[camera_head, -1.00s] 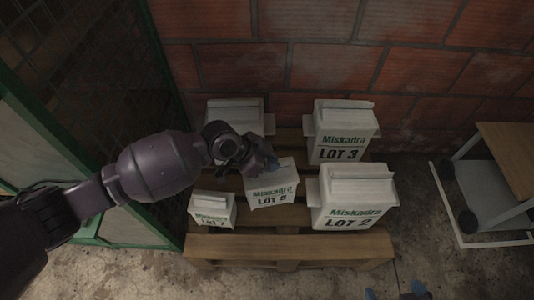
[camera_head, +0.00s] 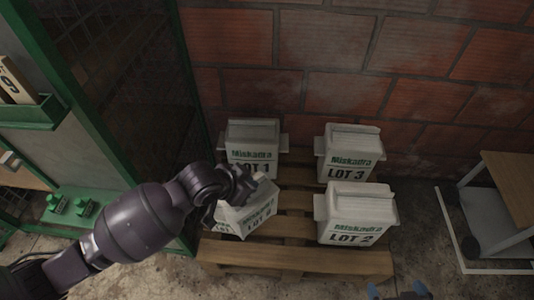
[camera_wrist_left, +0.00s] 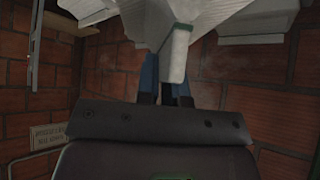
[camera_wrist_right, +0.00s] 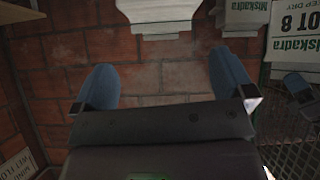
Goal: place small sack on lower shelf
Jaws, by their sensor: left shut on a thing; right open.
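My left gripper (camera_head: 240,188) is shut on the top of a white sack (camera_head: 250,217) marked LOT 8, held tilted over the front left of the pallet. The left wrist view shows the sack's top edge (camera_wrist_left: 176,55) pinched between blue fingers. In the right wrist view the LOT 8 print (camera_wrist_right: 292,28) shows at the upper right. The small LOT 7 sack cannot be told apart now. My right gripper (camera_head: 396,294) is open and empty at the bottom edge of the head view. A low grey shelf (camera_head: 491,215) shows under a wooden-topped stand at the right.
Sacks LOT 1 (camera_head: 252,150), LOT 3 (camera_head: 349,155) and LOT 2 (camera_head: 356,215) stand on the wooden pallet (camera_head: 300,262). A brick wall (camera_head: 340,60) is behind. A green-framed mesh enclosure (camera_head: 125,75) stands at the left. Floor is clear between pallet and stand.

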